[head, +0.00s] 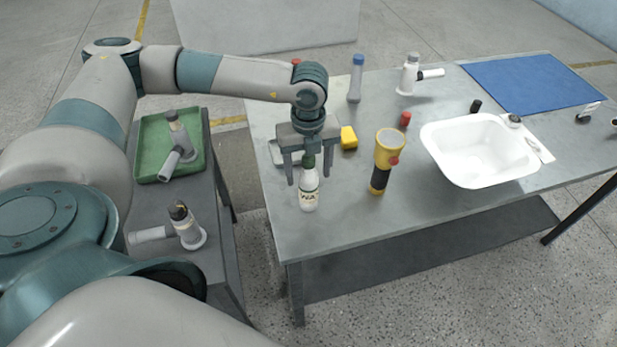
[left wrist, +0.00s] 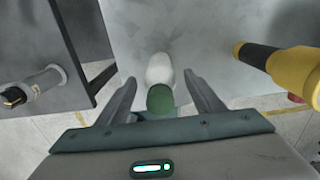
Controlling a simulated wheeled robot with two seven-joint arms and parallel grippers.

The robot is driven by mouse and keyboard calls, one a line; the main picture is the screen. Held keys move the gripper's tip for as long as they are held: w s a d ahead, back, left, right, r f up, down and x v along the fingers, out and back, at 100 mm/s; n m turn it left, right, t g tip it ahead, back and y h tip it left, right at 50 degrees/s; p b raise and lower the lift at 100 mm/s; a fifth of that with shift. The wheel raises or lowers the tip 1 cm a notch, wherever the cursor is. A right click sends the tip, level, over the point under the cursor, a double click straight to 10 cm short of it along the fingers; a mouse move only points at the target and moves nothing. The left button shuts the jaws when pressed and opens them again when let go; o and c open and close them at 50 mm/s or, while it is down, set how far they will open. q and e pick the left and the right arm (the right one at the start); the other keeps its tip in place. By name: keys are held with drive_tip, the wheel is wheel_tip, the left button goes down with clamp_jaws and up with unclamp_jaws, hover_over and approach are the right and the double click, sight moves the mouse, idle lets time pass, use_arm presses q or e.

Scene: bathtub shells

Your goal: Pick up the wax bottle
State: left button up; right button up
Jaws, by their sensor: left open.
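The wax bottle (head: 309,193) is white with a dark green cap and stands upright near the left front of the grey table. In the left wrist view the green cap and white body of the bottle (left wrist: 159,70) show between the two open fingers (left wrist: 160,85), with gaps on both sides. My right gripper is in neither view.
A yellow and black flashlight (head: 387,160) stands right of the bottle. A yellow block (head: 349,138) lies behind the gripper. A white basin (head: 450,138), a blue-capped bottle (head: 356,80) and a blue mat (head: 530,84) are farther off. A green tray (head: 152,150) is on the side table.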

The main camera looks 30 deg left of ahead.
sight(309, 159)
use_arm(q)
clamp_jaws()
drive_tip(key=shift+r, duration=0.15)
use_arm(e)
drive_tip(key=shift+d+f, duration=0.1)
use_arm(q)
drive_tip(key=shift+r+b, duration=0.55)
drive_tip(key=shift+r, duration=0.05)
wheel_tip(309, 159, up, 2)
drive_tip(key=shift+w+r+b, duration=0.1)
drive_tip(key=shift+r+b, duration=0.1)
drive_tip(key=shift+b, duration=0.45)
drive_tip(key=d+r+b, duration=0.2)
drive_tip(key=d+r, duration=0.1)
drive_tip(key=d, duration=0.3)
drive_tip(key=s+d+r+b, duration=0.1)
drive_tip(key=d+r, duration=0.3)
drive_tip(key=d, duration=0.1)
drive_tip(key=shift+d+b, duration=0.35)
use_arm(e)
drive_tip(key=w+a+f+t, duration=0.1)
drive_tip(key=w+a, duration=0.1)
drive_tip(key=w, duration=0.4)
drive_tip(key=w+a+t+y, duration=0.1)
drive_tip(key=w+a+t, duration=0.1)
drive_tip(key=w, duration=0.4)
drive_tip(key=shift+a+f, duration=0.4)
use_arm(q)
drive_tip(key=shift+r, duration=0.1)
